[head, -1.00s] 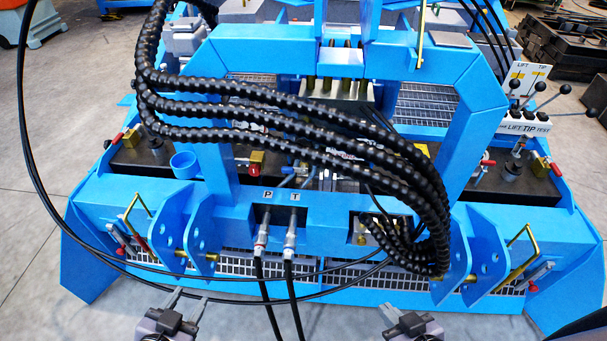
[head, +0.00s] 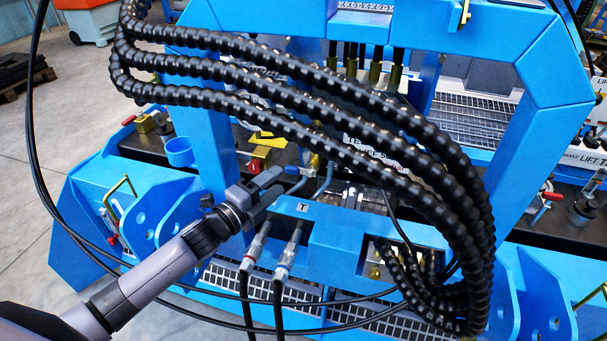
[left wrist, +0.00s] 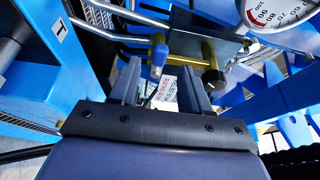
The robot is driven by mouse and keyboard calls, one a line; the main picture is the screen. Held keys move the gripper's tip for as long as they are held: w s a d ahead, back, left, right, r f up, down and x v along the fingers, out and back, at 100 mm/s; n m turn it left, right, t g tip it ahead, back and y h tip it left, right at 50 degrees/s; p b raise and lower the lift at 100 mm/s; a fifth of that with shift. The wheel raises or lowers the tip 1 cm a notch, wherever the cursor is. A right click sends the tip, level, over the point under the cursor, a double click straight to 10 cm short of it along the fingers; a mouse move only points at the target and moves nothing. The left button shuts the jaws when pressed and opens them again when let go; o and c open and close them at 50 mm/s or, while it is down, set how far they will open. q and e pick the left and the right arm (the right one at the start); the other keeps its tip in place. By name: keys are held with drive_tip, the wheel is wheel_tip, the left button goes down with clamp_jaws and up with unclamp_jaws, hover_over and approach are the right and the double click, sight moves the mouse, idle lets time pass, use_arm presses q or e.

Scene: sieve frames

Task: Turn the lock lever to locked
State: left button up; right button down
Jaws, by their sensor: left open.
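A small blue-handled lever (left wrist: 158,52) shows in the left wrist view, beside a brass valve body (left wrist: 208,58); it appears to be the lock lever. Its handle lies just beyond my left fingertips, a little left of the middle between them, and looks apart from them. My left gripper (left wrist: 163,85) is open and empty. In the head view my left gripper (head: 272,187) is over the blue crossbar, just behind the T hose port, and partly hides the valve area. I cannot read the lever's position. My right gripper is out of view.
Thick black ribbed hoses (head: 300,130) arch across the front, close to my left gripper. Two hose fittings (head: 257,245) stand below it. Blue bracket plates (head: 180,222) are left of it. A pressure gauge (left wrist: 280,12) and metal pipes (left wrist: 125,38) surround the valve.

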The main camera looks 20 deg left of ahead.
sight(289, 172)
use_arm(q)
drive_tip(key=shift+b+x, duration=0.75)
drive_tip(key=shift+x, duration=2.5)
clamp_jaws()
